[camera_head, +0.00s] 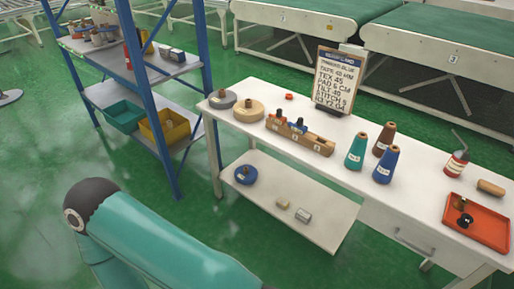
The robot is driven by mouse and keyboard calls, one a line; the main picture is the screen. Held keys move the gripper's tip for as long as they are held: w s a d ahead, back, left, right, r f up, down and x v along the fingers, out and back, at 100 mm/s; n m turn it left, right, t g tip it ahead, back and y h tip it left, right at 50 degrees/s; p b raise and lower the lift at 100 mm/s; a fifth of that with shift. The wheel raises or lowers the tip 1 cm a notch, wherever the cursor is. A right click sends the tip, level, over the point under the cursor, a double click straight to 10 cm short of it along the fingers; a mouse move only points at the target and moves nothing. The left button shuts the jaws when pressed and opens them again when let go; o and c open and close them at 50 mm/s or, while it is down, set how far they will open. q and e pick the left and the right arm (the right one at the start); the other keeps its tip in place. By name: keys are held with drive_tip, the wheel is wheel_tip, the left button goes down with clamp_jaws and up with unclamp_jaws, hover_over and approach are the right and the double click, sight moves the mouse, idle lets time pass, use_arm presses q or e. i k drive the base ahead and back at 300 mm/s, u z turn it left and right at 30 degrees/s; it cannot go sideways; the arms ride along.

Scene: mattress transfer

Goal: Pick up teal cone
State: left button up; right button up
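The teal cone (356,151) stands upright on the white table, with a pale label on its side. A brown cone (384,139) and a blue cone (386,165) stand upright just to its right. My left arm, in teal, shows at the bottom left, away from the table, and its gripper is outside the picture. My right gripper is not in view. Nothing touches the teal cone.
On the white table (285,153), a wooden rack (300,137) stands left of the cones, a sign board (338,80) behind, and a red tray (478,222) at the right. A blue-framed shelf (150,90) stands left. Green floor is open in front.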

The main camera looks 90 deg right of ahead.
sight(353, 162)
drive_tip(key=u, duration=0.2)
drive_tip(key=i, duration=0.65)
drive_tip(key=z, duration=1.85)
drive_tip(key=i, duration=0.25)
drive_tip(key=z, duration=1.95)
drive_tip(key=k, duration=0.6)
drive_tip(key=z, duration=0.4)
drive_tip(key=i, duration=1.6)
drive_tip(key=u, duration=0.35)
